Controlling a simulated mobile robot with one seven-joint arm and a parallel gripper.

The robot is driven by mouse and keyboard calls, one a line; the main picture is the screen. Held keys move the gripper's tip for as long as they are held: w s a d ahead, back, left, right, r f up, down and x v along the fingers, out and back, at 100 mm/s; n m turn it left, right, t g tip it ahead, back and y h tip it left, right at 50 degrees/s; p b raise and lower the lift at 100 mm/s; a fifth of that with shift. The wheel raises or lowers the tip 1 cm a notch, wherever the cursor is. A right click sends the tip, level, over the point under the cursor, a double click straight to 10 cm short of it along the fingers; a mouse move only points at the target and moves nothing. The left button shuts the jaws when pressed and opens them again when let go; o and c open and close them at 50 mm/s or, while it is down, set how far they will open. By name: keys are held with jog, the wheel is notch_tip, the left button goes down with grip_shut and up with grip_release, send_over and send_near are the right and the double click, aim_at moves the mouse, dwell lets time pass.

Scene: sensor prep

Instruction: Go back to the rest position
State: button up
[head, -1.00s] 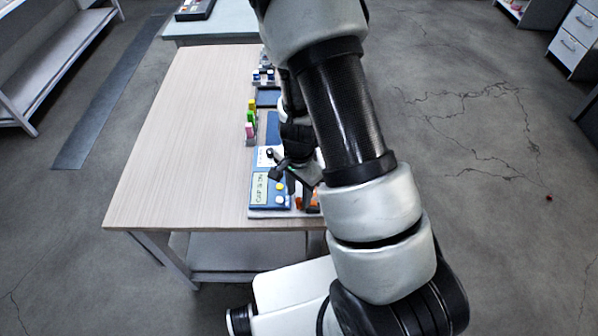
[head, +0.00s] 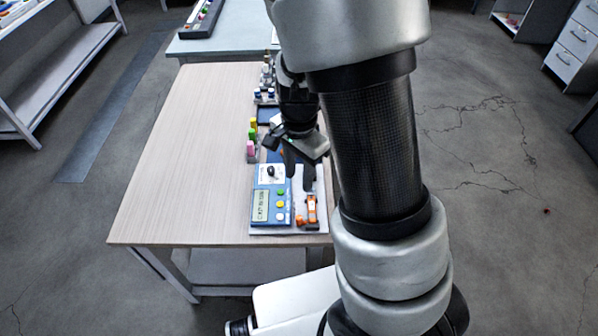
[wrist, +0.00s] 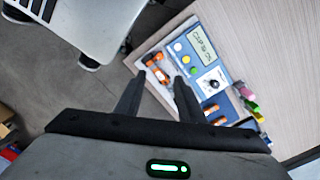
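My gripper (head: 297,172) is raised above the right edge of the wooden table (head: 180,140), over a blue and white device with a small screen (head: 262,206). In the wrist view my gripper (wrist: 155,92) has its two dark fingers apart with nothing between them. The device (wrist: 210,62) lies beyond the fingertips there, with coloured buttons and a black knob. Orange parts (head: 311,210) sit on the device's white right side. My arm hides the table's right edge further back.
Yellow, green and pink items (head: 251,140) stand behind the device. Small bottles (head: 265,90) and a dark tray are further back. A second pale table (head: 225,35) stands behind. The left part of the wooden table is clear. Drawers (head: 575,40) stand at the far right.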

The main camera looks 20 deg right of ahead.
dwell(0.4)
jog(key=s+r+n+t+p, duration=0.1)
jog(key=s+r+n, duration=0.5)
jog(key=r, duration=0.7)
jog(key=s+r+n+t+p, duration=0.1)
jog(key=s+r+n+t, duration=0.3)
jog(key=r, duration=0.9)
jog(key=s+n, duration=0.2)
jog(key=s, duration=0.1)
jog(key=shift+r+t, duration=0.3)
